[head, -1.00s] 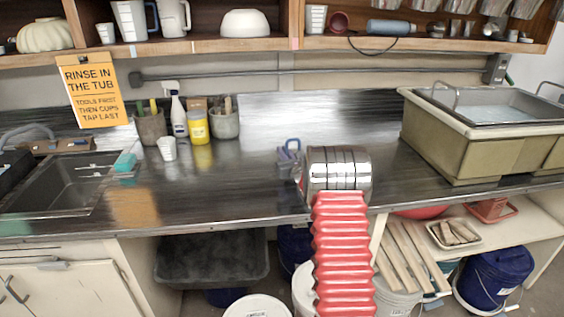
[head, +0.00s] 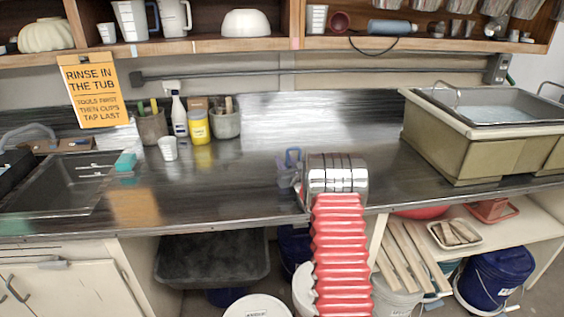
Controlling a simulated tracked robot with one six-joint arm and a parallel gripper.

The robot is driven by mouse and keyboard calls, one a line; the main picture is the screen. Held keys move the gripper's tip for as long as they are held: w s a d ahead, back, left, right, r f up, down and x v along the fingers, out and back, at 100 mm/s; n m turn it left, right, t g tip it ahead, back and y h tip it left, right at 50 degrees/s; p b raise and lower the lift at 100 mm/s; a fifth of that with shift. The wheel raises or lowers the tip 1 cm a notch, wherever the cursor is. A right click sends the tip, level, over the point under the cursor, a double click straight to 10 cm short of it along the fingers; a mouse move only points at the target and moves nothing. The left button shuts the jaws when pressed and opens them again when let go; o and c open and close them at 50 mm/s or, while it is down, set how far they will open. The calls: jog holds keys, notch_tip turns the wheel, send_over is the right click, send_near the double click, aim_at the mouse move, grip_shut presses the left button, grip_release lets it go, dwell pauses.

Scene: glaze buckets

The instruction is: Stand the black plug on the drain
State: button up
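I cannot make out a black plug in the head view. The metal sink (head: 62,190) is set into the counter at the left; its drain cannot be made out. My arm rises from the bottom with a red ribbed sleeve and a shiny silver wrist over the counter's front edge. A small blue-grey part just left of the wrist looks like my gripper (head: 291,166). It is mostly hidden behind the wrist, so its fingers and anything between them cannot be made out.
A white cup (head: 168,149), yellow jar (head: 199,128), spray bottle (head: 179,116) and tool pots stand at the back left. A beige tub (head: 478,148) fills the right. A turquoise block (head: 126,162) lies by the sink. The middle counter (head: 235,180) is clear.

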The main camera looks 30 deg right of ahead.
jog(key=shift+s+r, duration=0.1)
jog(key=shift+s, duration=0.2)
jog(key=v, duration=1.1)
jog(key=shift+s+a, duration=0.15)
dwell(0.4)
